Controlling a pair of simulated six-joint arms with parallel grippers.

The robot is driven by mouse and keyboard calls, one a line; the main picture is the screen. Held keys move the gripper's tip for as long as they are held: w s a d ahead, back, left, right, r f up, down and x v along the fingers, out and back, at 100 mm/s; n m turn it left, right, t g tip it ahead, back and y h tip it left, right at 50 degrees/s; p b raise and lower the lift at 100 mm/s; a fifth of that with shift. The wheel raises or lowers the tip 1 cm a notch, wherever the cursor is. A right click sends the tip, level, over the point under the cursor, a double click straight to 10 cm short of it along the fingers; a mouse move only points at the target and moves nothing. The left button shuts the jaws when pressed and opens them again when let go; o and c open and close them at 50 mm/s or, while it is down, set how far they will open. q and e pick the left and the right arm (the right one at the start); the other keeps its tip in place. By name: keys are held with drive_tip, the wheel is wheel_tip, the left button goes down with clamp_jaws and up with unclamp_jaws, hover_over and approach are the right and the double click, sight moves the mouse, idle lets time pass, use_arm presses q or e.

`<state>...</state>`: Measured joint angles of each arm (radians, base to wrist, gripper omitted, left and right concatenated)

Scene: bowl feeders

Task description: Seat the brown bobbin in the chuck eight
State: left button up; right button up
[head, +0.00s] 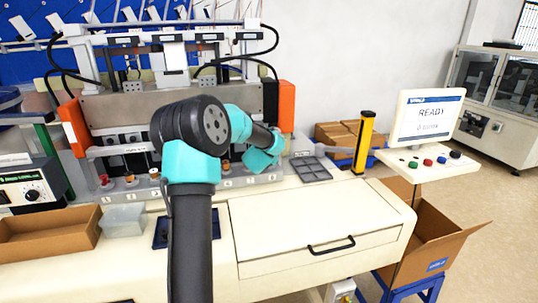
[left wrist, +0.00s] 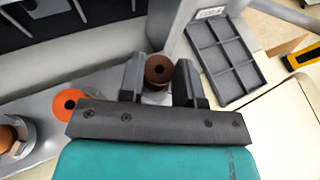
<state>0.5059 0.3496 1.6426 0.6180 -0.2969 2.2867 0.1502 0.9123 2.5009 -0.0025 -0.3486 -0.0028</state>
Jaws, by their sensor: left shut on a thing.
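The brown bobbin (left wrist: 159,69) shows in the left wrist view as a dark brown cylinder with a hole in its top. My left gripper (left wrist: 160,84) has its two fingers on either side of it and is shut on it. A pale surface shows just below the bobbin; I cannot tell whether it is chuck eight or whether the bobbin touches it. In the head view my left wrist (head: 262,152) is over the right end of the machine's grey ledge (head: 243,187), and the fingers and bobbin are hidden there. My right gripper is not in view.
An orange bobbin (left wrist: 70,103) and a brownish one (left wrist: 9,136) stand left of the gripper. A grey compartment tray (head: 310,170) lies right of it; a yellow post (head: 363,142) stands beyond. A brown bin (head: 45,235) and clear tub (head: 123,221) sit front left.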

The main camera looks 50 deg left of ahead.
use_arm(q)
drive_tip(key=shift+f, duration=0.5)
drive_tip(key=o, duration=0.6)
drive_tip(key=shift+s, duration=0.1)
drive_tip(key=shift+v, duration=5.4)
drive_tip(key=shift+d, duration=0.15)
